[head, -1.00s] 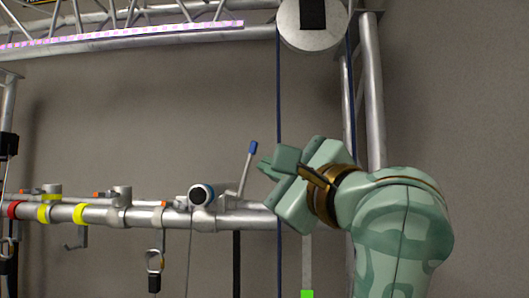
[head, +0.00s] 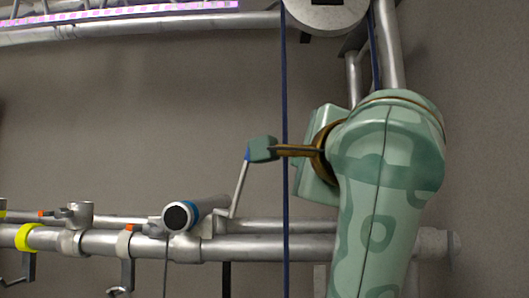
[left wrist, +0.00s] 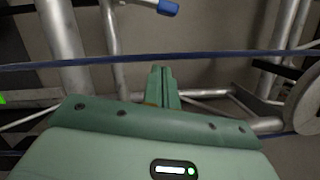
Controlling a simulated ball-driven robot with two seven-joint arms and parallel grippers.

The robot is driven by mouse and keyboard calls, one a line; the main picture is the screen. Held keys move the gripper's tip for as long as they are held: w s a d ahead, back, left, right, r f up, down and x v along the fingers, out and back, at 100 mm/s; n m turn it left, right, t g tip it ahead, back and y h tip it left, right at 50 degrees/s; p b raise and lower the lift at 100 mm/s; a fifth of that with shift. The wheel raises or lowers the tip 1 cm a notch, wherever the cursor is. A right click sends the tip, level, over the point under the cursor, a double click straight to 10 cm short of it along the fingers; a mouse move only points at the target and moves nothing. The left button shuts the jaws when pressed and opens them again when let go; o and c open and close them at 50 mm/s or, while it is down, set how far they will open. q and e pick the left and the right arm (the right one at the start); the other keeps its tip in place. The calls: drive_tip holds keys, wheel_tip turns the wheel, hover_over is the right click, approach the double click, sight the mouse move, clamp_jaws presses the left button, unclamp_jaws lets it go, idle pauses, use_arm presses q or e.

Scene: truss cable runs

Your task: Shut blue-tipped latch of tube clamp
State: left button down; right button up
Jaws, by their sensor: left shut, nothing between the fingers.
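The latch lever (head: 240,188) is a thin silver rod standing up and leaning slightly right from the tube clamp (head: 187,248) on the horizontal rail. Its blue tip (head: 247,154) is mostly covered by my left gripper (head: 262,149) in the head view. The blue tip also shows at the top of the left wrist view (left wrist: 168,8), beyond the fingertips (left wrist: 163,70) with a gap in the picture. My left gripper is shut and empty. I cannot tell whether it touches the lever. My right gripper is in neither view.
A silver cylinder (head: 192,212) with a blue band and dark end sits at the clamp. A dark blue cord (head: 285,200) hangs vertically by my gripper. A yellow band (head: 27,237) and hooks (head: 127,276) are on the rail at left. Plain wall lies behind.

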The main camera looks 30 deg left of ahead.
use_arm(q)
drive_tip(key=w+a+r+p, duration=0.1)
drive_tip(key=w+a+p, duration=0.2)
drive_tip(key=a, duration=0.6)
drive_tip(key=shift+w+r+p, duration=0.15)
drive_tip(key=shift+w+p, duration=0.05)
drive_tip(key=shift+p, duration=0.1)
drive_tip(key=shift+d, duration=0.1)
drive_tip(key=shift+r, duration=0.1)
